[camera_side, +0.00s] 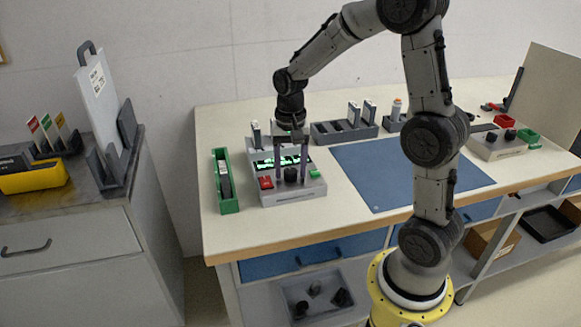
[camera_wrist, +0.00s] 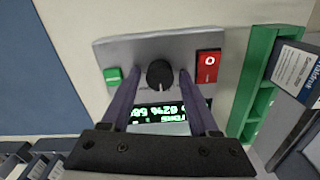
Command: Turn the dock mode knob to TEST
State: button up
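The dock is a grey unit (camera_side: 290,193) on the left part of the bench, with a lit green-on-black display (camera_wrist: 160,112). Its black round mode knob (camera_wrist: 160,74) sits between a green button (camera_wrist: 113,76) and a red switch (camera_wrist: 208,66). It also shows in the side view (camera_side: 291,175). My gripper (camera_wrist: 158,80) is open, pointing down over the dock, with one purple finger on each side of the knob. I cannot tell whether the fingers touch it. The knob's position marks and any TEST label are not readable.
A green tray (camera_side: 228,205) stands close to the dock's left side in the side view. A dark slotted rack (camera_side: 343,132) stands behind and to the right. A blue mat (camera_side: 385,185) lies to the right, with clear room on it.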

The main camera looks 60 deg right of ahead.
grip_shut()
jog(key=shift+n, duration=0.3)
jog(key=n, duration=0.3)
jog(key=shift+n, duration=0.4)
jog(key=n, duration=0.4)
jog(key=shift+n, duration=0.3)
jog(key=n, duration=0.4)
jog(key=shift+n, duration=2.4)
jog(key=shift+o, duration=1.3)
grip_release()
